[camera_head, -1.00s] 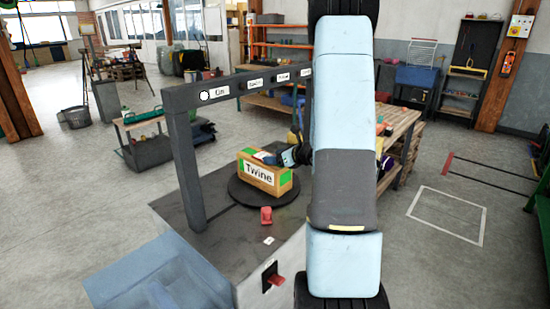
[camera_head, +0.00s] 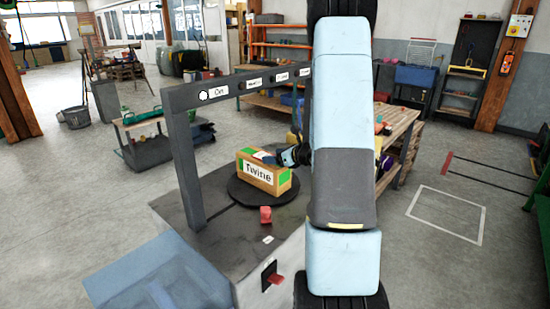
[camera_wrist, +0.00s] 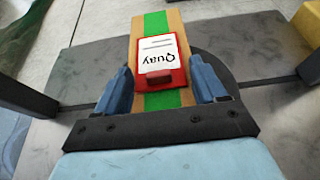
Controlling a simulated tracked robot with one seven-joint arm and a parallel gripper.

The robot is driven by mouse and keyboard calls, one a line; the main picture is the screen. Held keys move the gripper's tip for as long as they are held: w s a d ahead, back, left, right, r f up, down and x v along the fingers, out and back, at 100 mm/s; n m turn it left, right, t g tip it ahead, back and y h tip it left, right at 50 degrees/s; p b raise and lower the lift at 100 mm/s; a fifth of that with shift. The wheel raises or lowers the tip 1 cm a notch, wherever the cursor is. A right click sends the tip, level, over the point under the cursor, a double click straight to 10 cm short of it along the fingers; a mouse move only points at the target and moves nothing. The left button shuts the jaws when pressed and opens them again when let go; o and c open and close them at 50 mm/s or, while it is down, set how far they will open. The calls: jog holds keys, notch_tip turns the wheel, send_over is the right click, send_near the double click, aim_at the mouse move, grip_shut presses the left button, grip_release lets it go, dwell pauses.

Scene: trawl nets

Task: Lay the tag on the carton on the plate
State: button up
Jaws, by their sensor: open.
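The carton (camera_head: 262,177), brown and green with a "Twine" label, stands on the round dark plate (camera_head: 238,193). In the wrist view the carton's top (camera_wrist: 155,22) runs up the picture between my fingers. The tag (camera_wrist: 160,60), red-edged with a white face reading "Quay" and a small red grip block, lies over the carton's top. Whether it fully touches the carton I cannot tell. My gripper (camera_wrist: 160,72) is open, one blue finger on each side of the tag and carton. In the head view my gripper (camera_head: 272,157) is at the carton's top and the tag is hard to make out.
A small red block (camera_head: 265,214) sits in front of the plate. A wooden bench (camera_head: 402,135) stands behind my arm.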

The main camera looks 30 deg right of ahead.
jog(key=shift+s+a+f, duration=0.25)
jog(key=shift+s+f, duration=0.05)
jog(key=shift+f, duration=0.35)
jog(key=shift+w+r, duration=0.1)
jog(key=shift+r, duration=0.35)
jog(key=r+v, duration=0.1)
jog(key=v, duration=1.1)
jog(key=s+a+r+n+g+y, duration=0.1)
jog(key=s+a+r+n+g, duration=0.15)
jog(key=a+n, duration=0.35)
jog(key=s+a+r+n+g+y, duration=0.1)
jog(key=s+a+r+n+g, duration=0.15)
jog(key=a+r+n, duration=0.4)
jog(key=s+a+r+n+g+y, duration=0.1)
jog(key=s+a+n+g, duration=0.2)
jog(key=a, duration=0.6)
jog(key=s+a+r+n+h, duration=0.1)
jog(key=s+r+n+h, duration=0.2)
jog(key=s+n, duration=0.4)
jog(key=s+a+r+n+h, duration=0.2)
jog(key=s+r+n+h, duration=0.2)
jog(key=s+n, duration=0.4)
jog(key=shift+a+n+t+h, duration=0.3)
jog(key=shift+n+h, duration=0.1)
jog(key=shift+n, duration=0.35)
jog(key=shift+s+f, duration=0.1)
